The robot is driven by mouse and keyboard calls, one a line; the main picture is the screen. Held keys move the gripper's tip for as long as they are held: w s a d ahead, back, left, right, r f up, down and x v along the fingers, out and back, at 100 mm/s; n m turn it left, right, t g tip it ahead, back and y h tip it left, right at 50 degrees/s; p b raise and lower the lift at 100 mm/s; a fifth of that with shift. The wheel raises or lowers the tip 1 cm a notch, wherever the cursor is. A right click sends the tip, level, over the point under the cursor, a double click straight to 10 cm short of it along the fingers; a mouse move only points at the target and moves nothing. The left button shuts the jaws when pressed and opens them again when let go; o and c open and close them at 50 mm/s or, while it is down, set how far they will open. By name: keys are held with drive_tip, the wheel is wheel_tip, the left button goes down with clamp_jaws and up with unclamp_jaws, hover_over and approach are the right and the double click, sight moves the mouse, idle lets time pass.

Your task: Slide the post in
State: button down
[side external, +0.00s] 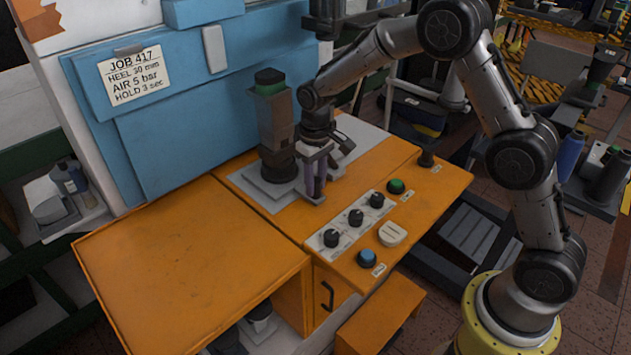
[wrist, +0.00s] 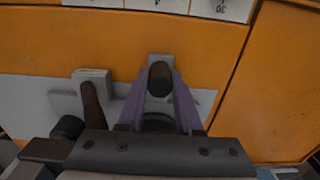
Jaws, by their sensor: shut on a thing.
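My gripper (side external: 316,178) points down over the front of the grey metal plate (side external: 250,192) on the orange bench. In the wrist view, its two purple fingers (wrist: 160,95) are shut on a dark, round-ended post (wrist: 160,78). A small light grey block (wrist: 158,59) shows just behind the post's end in that view. I cannot tell whether the post is inside the block or only over it. The post is mostly hidden by the fingers in the side view.
A dark column with a green top (side external: 270,82) stands close beside my gripper. Another dark upright piece (wrist: 93,104) stands by a grey block in the wrist view. Black knobs (side external: 356,217) and a green button (side external: 396,186) lie in front. The left orange top (side external: 185,265) is clear.

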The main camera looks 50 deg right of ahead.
drive_tip(key=shift+d, duration=0.1)
drive_tip(key=d, duration=1.8)
drive_tip(key=shift+d+r, duration=0.1)
drive_tip(key=shift+d, duration=0.2)
drive_tip(key=c, duration=0.7)
unclamp_jaws()
drive_tip(key=shift+o, duration=0.6)
drive_tip(key=shift+a, duration=0.2)
